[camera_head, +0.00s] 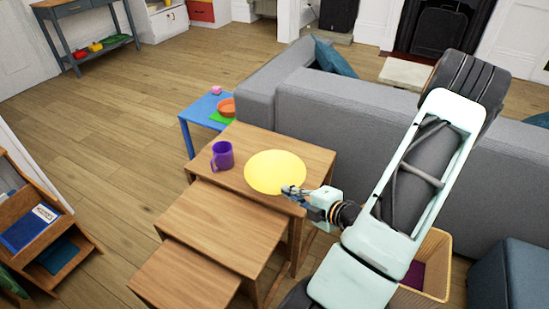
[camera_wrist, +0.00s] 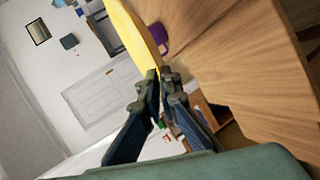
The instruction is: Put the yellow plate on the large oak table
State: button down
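The yellow plate (camera_head: 275,172) is a round, flat disc in the head view, seen over the top of the tallest oak table (camera_head: 308,156). In the wrist view the plate (camera_wrist: 132,35) is seen nearly edge-on, and it appears raised off the wood (camera_wrist: 230,60). My gripper (camera_head: 290,191) is at the plate's near right edge. In the wrist view its two fingertips (camera_wrist: 158,76) are close together with the plate's rim between them. The purple mug (camera_head: 222,155) stands on the same table, left of the plate; it also shows partly behind the plate in the wrist view (camera_wrist: 159,36).
Two lower oak tables (camera_head: 222,228) (camera_head: 185,277) step down in front. A blue side table (camera_head: 195,114) with an orange bowl (camera_head: 227,107) stands behind. A grey sofa (camera_head: 340,115) is close at the right. A wooden bin (camera_head: 432,262) stands by my arm.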

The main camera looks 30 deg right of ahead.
jog(key=w+d+f+b, duration=0.1)
jog(key=w+d+f, duration=0.1)
jog(key=w+f, duration=0.1)
jog(key=w+d+f+b, duration=0.2)
jog(key=w+f, duration=0.1)
jog(key=w, duration=0.1)
jog(key=w+d+f+b, duration=0.1)
jog(key=w+d+f, duration=0.2)
jog(key=w, duration=0.1)
jog(key=shift+w+d, duration=0.1)
jog(key=shift+w, duration=0.15)
jog(key=shift+w+d+f+b, duration=0.15)
jog(key=shift+w+f+b, duration=0.05)
jog(key=shift+f+b, duration=0.2)
notch_tip(320, 180, down, 3)
jog(key=shift+w+f+b, duration=0.1)
jog(key=shift+f+b, duration=0.05)
jog(key=shift+b, duration=0.7)
jog(key=c, duration=2.5)
grip_release()
jog(key=shift+c, duration=0.2)
jog(key=shift+o, duration=0.6)
